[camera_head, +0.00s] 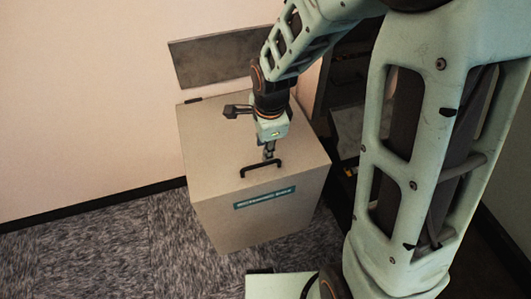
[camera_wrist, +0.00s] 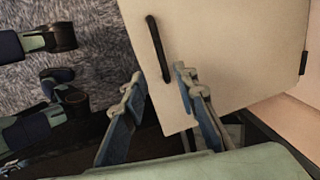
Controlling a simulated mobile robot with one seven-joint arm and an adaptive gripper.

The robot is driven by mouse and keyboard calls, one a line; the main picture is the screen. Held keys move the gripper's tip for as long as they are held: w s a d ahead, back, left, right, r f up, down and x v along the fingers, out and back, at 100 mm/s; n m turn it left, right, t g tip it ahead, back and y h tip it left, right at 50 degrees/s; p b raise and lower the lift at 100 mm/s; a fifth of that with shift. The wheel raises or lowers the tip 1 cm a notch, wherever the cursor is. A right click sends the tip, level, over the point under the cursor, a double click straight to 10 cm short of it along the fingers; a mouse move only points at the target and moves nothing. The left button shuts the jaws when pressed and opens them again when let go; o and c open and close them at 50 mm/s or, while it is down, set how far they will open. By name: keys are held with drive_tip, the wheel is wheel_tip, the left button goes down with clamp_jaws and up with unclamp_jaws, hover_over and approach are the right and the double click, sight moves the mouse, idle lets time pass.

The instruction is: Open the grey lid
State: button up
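The grey lid (camera_head: 215,135) looks beige-grey and lies shut and flat on top of a box. A black bar handle (camera_head: 261,170) is fixed near its front edge. In the wrist view the lid (camera_wrist: 230,40) fills the upper right, with the handle (camera_wrist: 157,45) running down toward my fingers. My gripper (camera_head: 268,155) points down at the handle from just above it. The wrist view shows my gripper (camera_wrist: 157,78) open, with the handle's near end between the fingertips in the picture. I cannot tell whether a finger touches it.
The box (camera_head: 245,222) has a teal label (camera_head: 264,198) on its front. A dark grey panel (camera_head: 210,60) stands against the wall behind. A dark rack (camera_head: 345,110) stands close on the right. Carpet (camera_head: 110,245) at the left is clear.

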sight(262, 164)
drive_tip(key=f, duration=0.3)
drive_tip(key=w+f+b, duration=0.1)
drive_tip(key=f, duration=0.2)
drive_tip(key=w+f+b, duration=0.1)
drive_tip(key=f, duration=0.2)
drive_tip(key=shift+a+f, duration=0.15)
drive_tip(key=shift+a, duration=0.15)
clamp_jaws()
